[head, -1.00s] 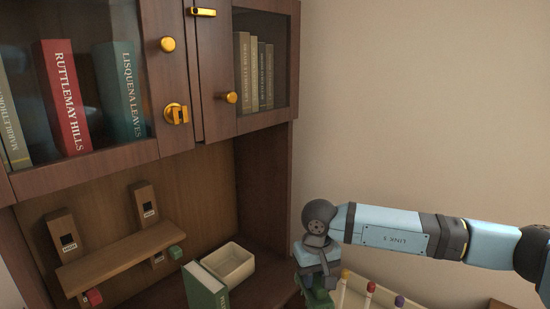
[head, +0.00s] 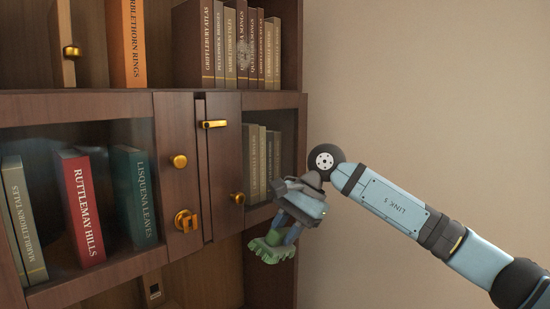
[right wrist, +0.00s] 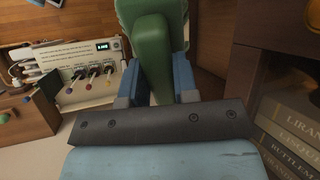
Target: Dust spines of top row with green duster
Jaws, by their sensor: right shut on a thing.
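My right gripper (head: 290,225) is shut on the green duster (head: 272,250), in front of the cabinet's right edge and below the upper shelf. The duster's head hangs down and to the left of the fingers, apart from the books. In the right wrist view the duster (right wrist: 152,50) sits between the blue fingers. The top row of books (head: 233,45) stands upright on the open upper shelf, with brown, olive and tan spines. A pale patch shows on one dark spine. An orange book (head: 127,45) stands farther left. My left gripper is not in view.
Cabinet doors with brass knobs (head: 179,161) close off the lower books, including a red book (head: 80,205) and a teal book (head: 135,195). A brass-knobbed wooden panel (head: 64,45) stands at upper left. The right wrist view shows a white box (right wrist: 90,72) with coloured-tipped sticks. The right wall is bare.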

